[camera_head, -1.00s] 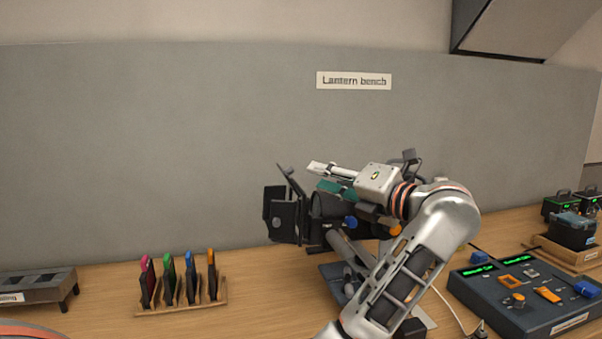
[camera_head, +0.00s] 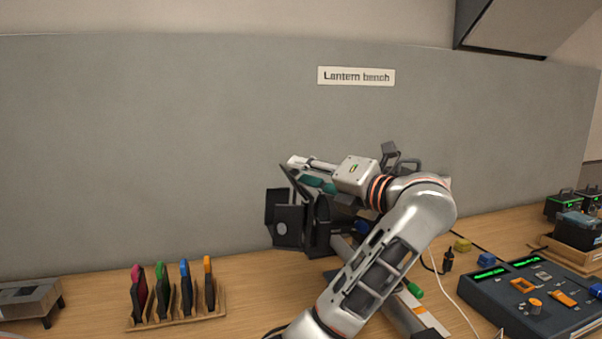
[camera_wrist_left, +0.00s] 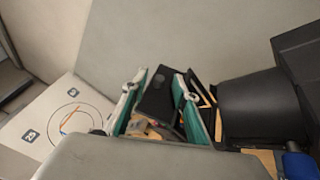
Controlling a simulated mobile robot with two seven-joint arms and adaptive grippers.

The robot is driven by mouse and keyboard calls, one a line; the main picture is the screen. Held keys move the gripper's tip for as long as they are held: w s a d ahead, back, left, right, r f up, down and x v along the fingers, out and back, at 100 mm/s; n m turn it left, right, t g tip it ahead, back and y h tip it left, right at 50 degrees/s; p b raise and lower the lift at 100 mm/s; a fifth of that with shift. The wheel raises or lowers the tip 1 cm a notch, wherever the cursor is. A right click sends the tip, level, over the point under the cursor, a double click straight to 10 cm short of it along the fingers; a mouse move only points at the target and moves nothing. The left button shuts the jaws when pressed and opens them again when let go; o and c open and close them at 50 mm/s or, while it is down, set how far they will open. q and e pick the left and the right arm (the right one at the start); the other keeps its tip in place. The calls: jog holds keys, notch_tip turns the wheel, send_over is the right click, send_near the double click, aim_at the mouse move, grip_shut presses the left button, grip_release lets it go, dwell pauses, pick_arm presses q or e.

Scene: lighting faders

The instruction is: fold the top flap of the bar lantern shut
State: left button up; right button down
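The bar lantern (camera_head: 322,238) is black and stands on the bench with its front to the left. Its top flap (camera_head: 293,182), a thin dark plate, stands up at a slant above the front; the side doors (camera_head: 277,205) stick out at the left. My left gripper (camera_head: 304,171) is at the top of the lantern, beside the raised flap. In the left wrist view its teal-lined fingers (camera_wrist_left: 157,100) are apart, with a dark plate (camera_wrist_left: 158,94) showing between them, and the black lantern barrel (camera_wrist_left: 262,105) to the right. I cannot tell if they touch the plate. My right gripper is not in view.
A wooden rack (camera_head: 178,318) of colored filter frames stands at front left. A grey wall panel (camera_head: 150,150) rises behind the bench.

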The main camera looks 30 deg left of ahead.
pick_arm(q)
grip_shut()
jog(key=shift+w+d+m, duration=0.1)
jog(key=shift+m, duration=0.2)
jog(key=shift+w+d+f+m+t+y+p, duration=0.3)
jog(key=shift+m+t+y+p, duration=0.15)
jog(key=shift+m+p, duration=0.6)
jog(key=shift+w+d+f+m+t+y+p, duration=0.15)
jog(key=shift+w+m+t+y+p, duration=0.2)
jog(key=shift+m+p, duration=0.75)
jog(key=shift+w+d+f+m+t+y+p, duration=0.25)
jog(key=shift+m+t+y+p, duration=0.35)
jog(key=shift+m, duration=0.75)
grip_release()
